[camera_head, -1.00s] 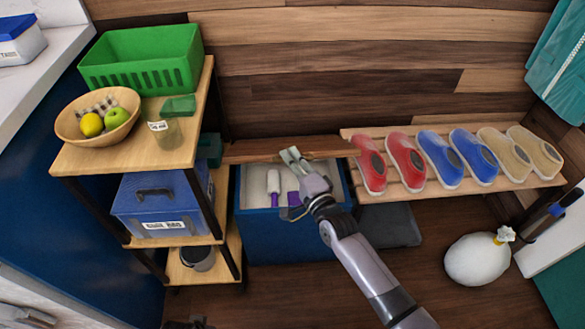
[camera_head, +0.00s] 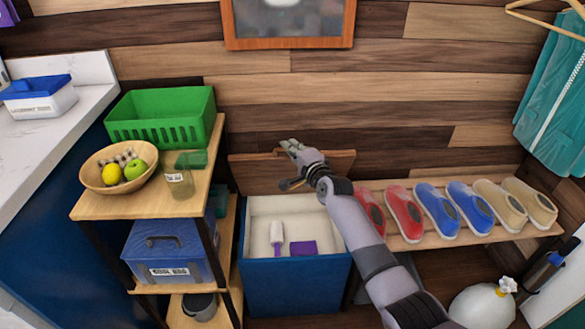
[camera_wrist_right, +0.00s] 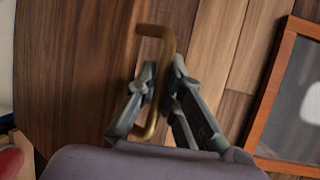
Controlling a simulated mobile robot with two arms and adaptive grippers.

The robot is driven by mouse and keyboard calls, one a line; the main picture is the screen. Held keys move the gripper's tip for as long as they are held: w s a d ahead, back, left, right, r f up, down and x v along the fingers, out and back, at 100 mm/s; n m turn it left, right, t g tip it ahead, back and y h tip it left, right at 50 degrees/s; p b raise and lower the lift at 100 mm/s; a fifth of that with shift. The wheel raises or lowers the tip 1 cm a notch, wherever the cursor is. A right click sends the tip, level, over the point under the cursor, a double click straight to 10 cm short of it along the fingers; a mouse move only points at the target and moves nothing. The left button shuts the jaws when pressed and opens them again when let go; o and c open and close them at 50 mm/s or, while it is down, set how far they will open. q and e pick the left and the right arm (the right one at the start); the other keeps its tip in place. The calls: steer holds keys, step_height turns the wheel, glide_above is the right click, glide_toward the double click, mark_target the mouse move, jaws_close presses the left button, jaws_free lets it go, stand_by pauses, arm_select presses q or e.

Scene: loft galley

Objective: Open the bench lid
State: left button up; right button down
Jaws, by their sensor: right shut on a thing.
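The blue bench (camera_head: 290,283) stands low against the wood wall. Its wooden lid (camera_head: 250,172) is raised and stands steeply tilted behind the opening, so the pale inside shows. A white-and-purple roller (camera_head: 277,236) and a purple item (camera_head: 303,248) lie inside. My right gripper (camera_head: 291,148) is at the lid's upper edge. In the right wrist view, the right gripper (camera_wrist_right: 158,88) is shut on a brass handle (camera_wrist_right: 154,60) against the wooden lid. My right arm hides part of the lid's right side. My left gripper is not in view.
A shelf rack (camera_head: 147,202) with a fruit bowl (camera_head: 90,176), green crate (camera_head: 190,128) and blue cool box (camera_head: 170,252) stands close on the left. Several shoes sit on a slatted rack (camera_head: 400,243) on the right. A framed picture (camera_head: 300,42) hangs above.

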steer(key=shift+w+r+g, duration=0.15)
steer(key=shift+w+r, duration=0.3)
steer(key=shift+w, duration=0.3)
steer(key=shift+w+r+g, duration=0.15)
steer(key=shift+w+r, duration=0.3)
steer(key=shift+w, duration=0.25)
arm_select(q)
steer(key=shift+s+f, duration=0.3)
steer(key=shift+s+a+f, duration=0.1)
arm_select(e)
steer(key=c, duration=1.7)
jaws_free()
steer(key=shift+f, duration=0.1)
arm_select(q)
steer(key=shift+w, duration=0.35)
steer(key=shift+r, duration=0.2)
arm_select(e)
steer(key=shift+f, duration=0.1)
steer(key=shift+s, duration=0.1)
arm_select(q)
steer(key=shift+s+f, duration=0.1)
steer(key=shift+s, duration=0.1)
arm_select(e)
steer(key=shift+r+v, duration=0.1)
steer(key=shift+v, duration=2.85)
steer(key=shift+r+v, duration=0.15)
steer(key=shift+v, duration=2.85)
